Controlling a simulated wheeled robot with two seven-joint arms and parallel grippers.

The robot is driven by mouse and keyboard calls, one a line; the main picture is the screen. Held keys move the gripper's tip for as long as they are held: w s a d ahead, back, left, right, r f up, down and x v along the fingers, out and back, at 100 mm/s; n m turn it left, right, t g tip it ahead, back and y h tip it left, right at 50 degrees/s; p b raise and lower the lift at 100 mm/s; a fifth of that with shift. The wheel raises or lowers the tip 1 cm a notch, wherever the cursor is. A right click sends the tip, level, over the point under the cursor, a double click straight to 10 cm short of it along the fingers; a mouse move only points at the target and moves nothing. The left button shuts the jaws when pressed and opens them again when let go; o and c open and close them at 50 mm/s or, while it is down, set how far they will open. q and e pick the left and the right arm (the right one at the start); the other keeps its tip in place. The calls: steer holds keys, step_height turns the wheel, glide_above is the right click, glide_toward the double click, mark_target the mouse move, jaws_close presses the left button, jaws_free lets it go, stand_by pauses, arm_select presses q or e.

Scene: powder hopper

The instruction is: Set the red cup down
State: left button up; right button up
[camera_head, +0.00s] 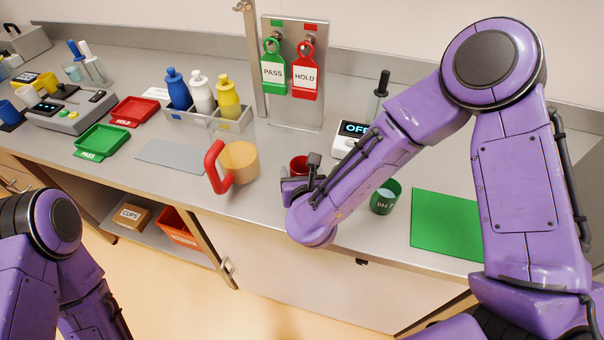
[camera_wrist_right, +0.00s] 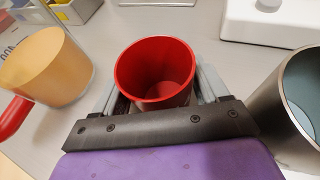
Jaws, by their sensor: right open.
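The red cup (camera_head: 298,165) stands upright on the grey counter, partly hidden behind my right gripper (camera_head: 301,180). In the right wrist view the red cup (camera_wrist_right: 156,75) shows its open mouth, and its inside looks empty. The grey fingers of my right gripper (camera_wrist_right: 160,88) lie on either side of the cup, open. I cannot tell whether a finger touches its wall. The cup's base is hidden from both views. My left gripper is out of view; only part of my left arm shows at the lower left.
A tan jug (camera_head: 240,160) with a red handle stands left of the cup. A white device (camera_head: 350,138) is behind. A grey mat (camera_head: 172,154) lies farther left.

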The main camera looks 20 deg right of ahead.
steer(key=shift+r+p, duration=0.4)
steer(key=shift+r, duration=0.1)
steer(key=v, duration=0.2)
steer(key=b+v, duration=0.1)
steer(key=v, duration=0.1)
steer(key=b+v, duration=0.1)
steer(key=v, duration=0.1)
steer(key=shift+s+f, duration=0.1)
steer(key=shift+f, duration=0.25)
steer(key=v, duration=0.2)
steer(key=shift+s+a+r+p, duration=0.1)
steer(key=shift+s+r+p, duration=0.15)
steer(key=shift+p, duration=0.05)
steer(key=s+r+p, duration=0.1)
steer(key=p, duration=0.1)
steer(key=s+p, duration=0.1)
steer(key=p, duration=0.2)
steer(key=shift+s+a+r+p, duration=0.15)
steer(key=shift+a+r+p, duration=0.05)
steer(key=shift+r+p, duration=0.15)
steer(key=shift+s+a+f+p, duration=0.1)
steer(key=shift+s+f+p, duration=0.05)
steer(key=shift+s+p, duration=0.25)
steer(key=shift+f, duration=0.1)
